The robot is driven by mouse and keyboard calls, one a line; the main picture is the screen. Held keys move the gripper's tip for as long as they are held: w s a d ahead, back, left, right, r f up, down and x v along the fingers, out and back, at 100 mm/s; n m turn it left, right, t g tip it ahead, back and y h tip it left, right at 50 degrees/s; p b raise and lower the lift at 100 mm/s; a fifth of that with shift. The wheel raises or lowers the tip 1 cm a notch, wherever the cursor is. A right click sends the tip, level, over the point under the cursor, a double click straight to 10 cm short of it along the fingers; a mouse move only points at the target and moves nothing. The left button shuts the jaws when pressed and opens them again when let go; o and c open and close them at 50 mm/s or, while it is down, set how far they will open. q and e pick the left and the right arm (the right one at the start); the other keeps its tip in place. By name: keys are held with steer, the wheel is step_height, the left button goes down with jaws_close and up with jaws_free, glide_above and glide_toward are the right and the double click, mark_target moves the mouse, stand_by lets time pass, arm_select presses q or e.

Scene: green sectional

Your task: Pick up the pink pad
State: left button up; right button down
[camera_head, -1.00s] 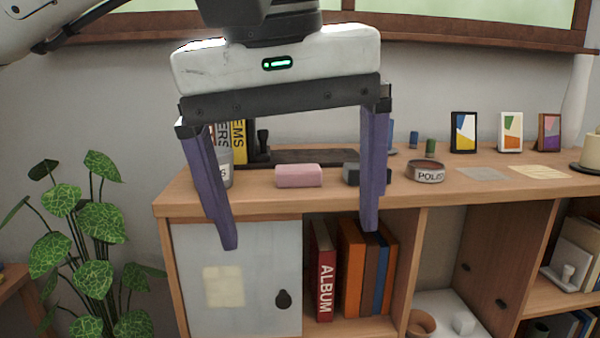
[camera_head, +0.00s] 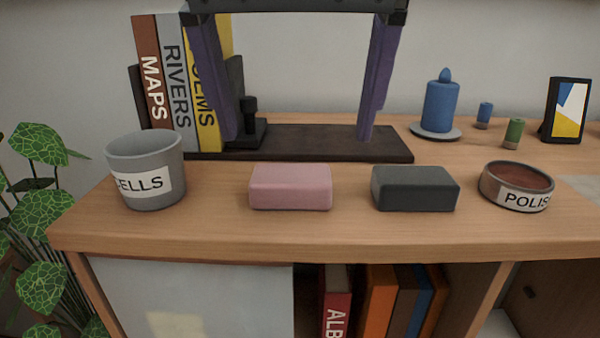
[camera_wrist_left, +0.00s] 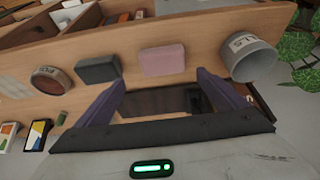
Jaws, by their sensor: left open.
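The pink pad (camera_head: 290,187) lies on the wooden cabinet top near its front edge, between a grey labelled cup and a dark grey pad. It also shows in the left wrist view (camera_wrist_left: 162,60), beyond the fingertips and roughly between them. My left gripper (camera_head: 299,139) is open and empty, its two purple fingers spread wide above the dark board behind the pink pad. The fingers also show in the left wrist view (camera_wrist_left: 160,78). Nothing hides the pink pad in the head view. My right gripper is not in view.
The cup (camera_head: 146,170) stands left of the pad, the dark grey pad (camera_head: 414,188) right of it, then a round tin (camera_head: 516,186). Behind are the dark board (camera_head: 330,145), upright books (camera_head: 172,85) and a blue candle (camera_head: 440,105). A plant (camera_head: 40,210) is at left.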

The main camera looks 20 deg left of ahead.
mark_target(291, 175)
arm_select(q)
steer(key=x, duration=0.4)
steer(key=s+x, duration=0.1)
steer(key=x, duration=0.2)
steer(key=shift+a+f, duration=0.2)
steer(key=shift+a, duration=0.05)
steer(key=shift+w+f, duration=0.2)
steer(key=shift+f, duration=0.2)
steer(key=c, duration=1.1)
